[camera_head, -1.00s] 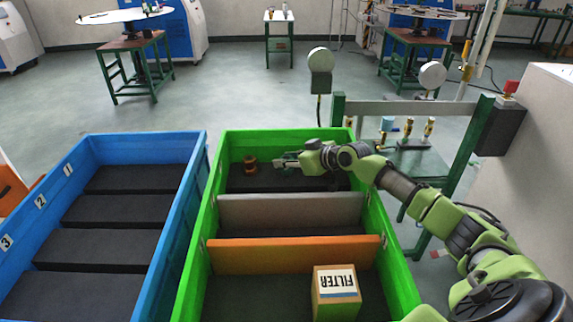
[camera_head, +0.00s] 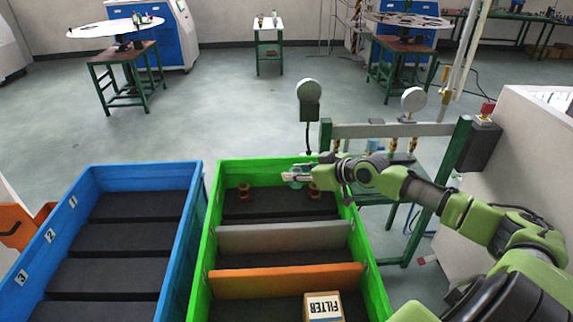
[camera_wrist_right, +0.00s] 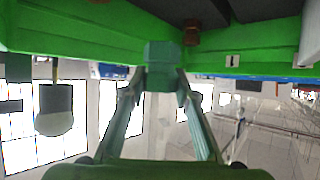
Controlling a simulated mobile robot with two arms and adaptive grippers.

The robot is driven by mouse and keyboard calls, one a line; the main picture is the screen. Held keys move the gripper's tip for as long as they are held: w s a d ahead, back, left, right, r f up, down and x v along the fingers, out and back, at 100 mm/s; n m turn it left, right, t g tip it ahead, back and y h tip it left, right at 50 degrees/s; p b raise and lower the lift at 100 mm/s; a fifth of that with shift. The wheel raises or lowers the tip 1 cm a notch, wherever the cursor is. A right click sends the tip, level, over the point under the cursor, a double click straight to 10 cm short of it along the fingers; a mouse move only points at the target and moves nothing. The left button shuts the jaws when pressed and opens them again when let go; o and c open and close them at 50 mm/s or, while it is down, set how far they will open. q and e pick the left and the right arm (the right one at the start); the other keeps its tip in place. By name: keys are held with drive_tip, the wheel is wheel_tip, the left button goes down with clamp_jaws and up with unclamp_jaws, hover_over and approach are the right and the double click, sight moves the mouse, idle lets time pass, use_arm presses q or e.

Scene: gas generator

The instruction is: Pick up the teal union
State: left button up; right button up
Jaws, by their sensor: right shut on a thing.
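The teal union (camera_wrist_right: 160,65) sits between the two fingertips of my right gripper (camera_wrist_right: 160,82) in the right wrist view. The fingers are shut on its sides. In the head view my right gripper (camera_head: 295,176) is over the back compartment of the green crate (camera_head: 205,250), near its back wall. The teal union is small there and mostly merged with the fingers. My left gripper is not in view.
Two reddish-brown fittings (camera_head: 244,191) and (camera_head: 314,190) stand in the back compartment. Grey (camera_head: 285,238) and orange (camera_head: 285,281) dividers cross the crate. A FILTER box (camera_head: 323,307) is in front. The blue crate (camera_head: 180,255) on the left looks empty. A gauge stand (camera_head: 400,130) is behind right.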

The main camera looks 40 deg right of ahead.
drive_tip(key=p+v, duration=0.5)
drive_tip(key=v, duration=0.1)
drive_tip(key=shift+s, duration=0.5)
